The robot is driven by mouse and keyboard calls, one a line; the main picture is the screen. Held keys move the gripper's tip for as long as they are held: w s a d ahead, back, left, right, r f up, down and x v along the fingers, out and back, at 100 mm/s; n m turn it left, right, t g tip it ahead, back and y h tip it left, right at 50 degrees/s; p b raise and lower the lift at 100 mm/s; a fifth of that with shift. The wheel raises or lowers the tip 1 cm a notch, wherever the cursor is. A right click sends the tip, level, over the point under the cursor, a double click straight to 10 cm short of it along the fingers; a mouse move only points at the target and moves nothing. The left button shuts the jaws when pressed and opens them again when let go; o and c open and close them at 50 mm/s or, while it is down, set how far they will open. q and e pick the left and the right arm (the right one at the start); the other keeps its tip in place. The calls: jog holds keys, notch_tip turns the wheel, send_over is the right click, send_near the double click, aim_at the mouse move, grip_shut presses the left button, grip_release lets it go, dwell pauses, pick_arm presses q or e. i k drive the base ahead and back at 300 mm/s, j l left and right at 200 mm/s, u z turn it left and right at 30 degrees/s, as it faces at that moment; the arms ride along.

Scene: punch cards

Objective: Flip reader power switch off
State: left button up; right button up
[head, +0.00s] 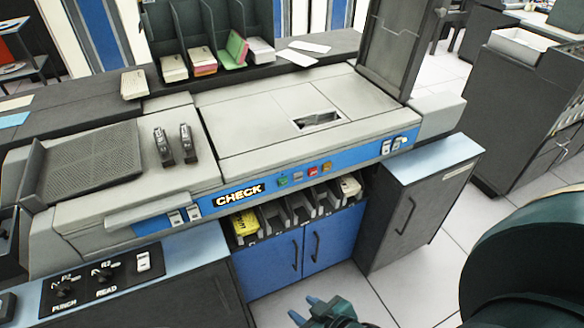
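The card reader (95,225) is a long grey machine with a blue front strip and a lit CHECK sign (238,196). White rocker switches sit in pairs on the strip, one pair at its left (185,215) and one at its right end (392,145). Another white rocker (143,261) is on the black panel with PUNCH and READ knobs. No power label is legible, and I cannot tell which rocker is the power switch or its position. My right gripper (301,307) is low at the bottom centre, in front of the blue cabinet, fingertips apart and empty. My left gripper is out of view.
Blue cabinet doors (284,262) and a card compartment row (290,214) are below the strip. A dark grey cabinet (418,210) stands right of them. Card stacks (173,68) lie behind the reader.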

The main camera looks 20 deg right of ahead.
aim_at(397, 141)
jog(key=z, duration=1.55)
jog(key=i+l+u, duration=0.1)
jog(key=i+l, duration=0.4)
jog(key=l, duration=0.15)
jog(key=i+l+u, duration=0.25)
jog(key=i+l, duration=0.25)
jog(key=l, duration=0.25)
jog(key=i+l, duration=0.2)
jog(key=l, duration=0.2)
jog(key=u, duration=0.05)
